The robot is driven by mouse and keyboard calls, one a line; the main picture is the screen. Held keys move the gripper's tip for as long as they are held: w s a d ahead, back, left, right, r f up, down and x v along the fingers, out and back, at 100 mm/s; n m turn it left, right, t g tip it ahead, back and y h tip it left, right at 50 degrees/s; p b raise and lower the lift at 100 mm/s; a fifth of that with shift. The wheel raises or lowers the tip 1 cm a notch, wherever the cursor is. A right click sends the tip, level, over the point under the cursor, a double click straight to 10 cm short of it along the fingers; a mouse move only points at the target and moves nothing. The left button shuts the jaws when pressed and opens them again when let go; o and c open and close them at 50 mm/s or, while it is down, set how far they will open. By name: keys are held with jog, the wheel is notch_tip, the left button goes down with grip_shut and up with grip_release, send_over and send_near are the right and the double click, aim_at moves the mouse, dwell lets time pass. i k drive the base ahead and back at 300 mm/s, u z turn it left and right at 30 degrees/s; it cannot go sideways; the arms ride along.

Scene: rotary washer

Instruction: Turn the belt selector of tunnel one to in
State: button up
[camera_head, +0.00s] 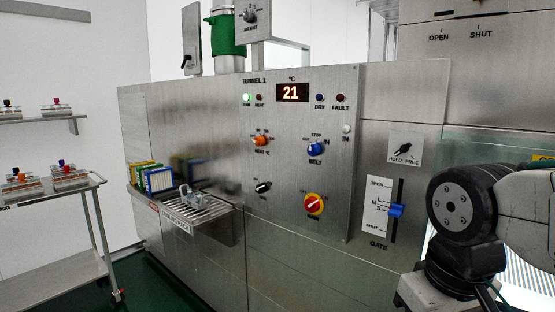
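The belt selector (315,148) is a blue knob on the steel control panel (278,215) headed TUNNEL 1. The word BELT is below it, STOP above it and IN to its upper right. Its pointer is too small to read surely. My arm shows at the right edge, in front of the machine and apart from the panel. My gripper is not in view, so its fingers cannot be seen.
Beside the selector are an orange knob (261,141), a black knob (263,187) and a red-and-yellow switch (313,204). A blue-handled gate lever (396,210) is at right. A loading shelf (205,209) juts out at left. A trolley (62,272) stands further left.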

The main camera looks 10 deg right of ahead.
aim_at(313, 150)
jog(key=u, duration=0.6)
jog(key=k, duration=1.3)
jog(key=z, duration=0.05)
jog(key=i, duration=0.6)
jog(key=z, duration=0.55)
jog(key=i, duration=1.2)
jog(key=u, duration=0.6)
